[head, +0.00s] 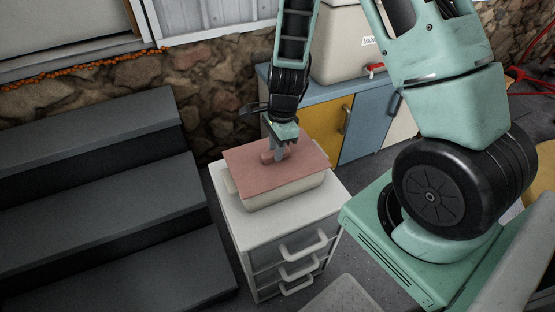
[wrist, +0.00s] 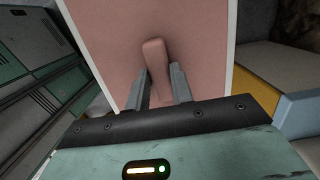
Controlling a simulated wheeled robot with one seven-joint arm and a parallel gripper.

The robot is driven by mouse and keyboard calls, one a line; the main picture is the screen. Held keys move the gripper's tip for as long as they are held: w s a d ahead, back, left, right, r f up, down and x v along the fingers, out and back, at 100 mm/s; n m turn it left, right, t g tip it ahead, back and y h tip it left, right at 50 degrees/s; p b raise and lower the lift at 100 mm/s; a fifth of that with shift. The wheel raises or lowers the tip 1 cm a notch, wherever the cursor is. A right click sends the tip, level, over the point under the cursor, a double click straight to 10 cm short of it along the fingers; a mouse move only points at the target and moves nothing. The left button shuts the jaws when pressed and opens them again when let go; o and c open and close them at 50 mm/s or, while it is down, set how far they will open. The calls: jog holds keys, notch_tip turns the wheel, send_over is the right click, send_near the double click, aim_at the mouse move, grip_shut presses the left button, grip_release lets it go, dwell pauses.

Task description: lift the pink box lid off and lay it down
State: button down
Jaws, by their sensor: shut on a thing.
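The pink box lid (head: 247,165) is a flat sheet with a raised pink handle bar in its middle. It lies over a cream box (head: 287,196); I cannot tell whether it rests on the rim or is slightly raised. My gripper (head: 278,155) points down at the lid's middle and is shut on the handle. In the wrist view the handle (wrist: 155,62) stands between the two grey fingers (wrist: 160,86), with the lid (wrist: 200,30) filling the area behind. The inside of the box is hidden by the lid.
The box stands on a white drawer unit (head: 240,232) with little bare top around it. Dark steps (head: 100,190) are at the left. A blue and yellow cabinet (head: 365,125) behind carries a cream cooler (head: 342,45). A stone wall (head: 190,85) is at the back.

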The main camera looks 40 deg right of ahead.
jog(key=shift+r, duration=0.2)
jog(key=shift+r+p, duration=0.8)
jog(key=shift+p, duration=0.1)
notch_tip(320, 180, up, 5)
jog(key=p, duration=0.5)
jog(key=shift+f, duration=0.1)
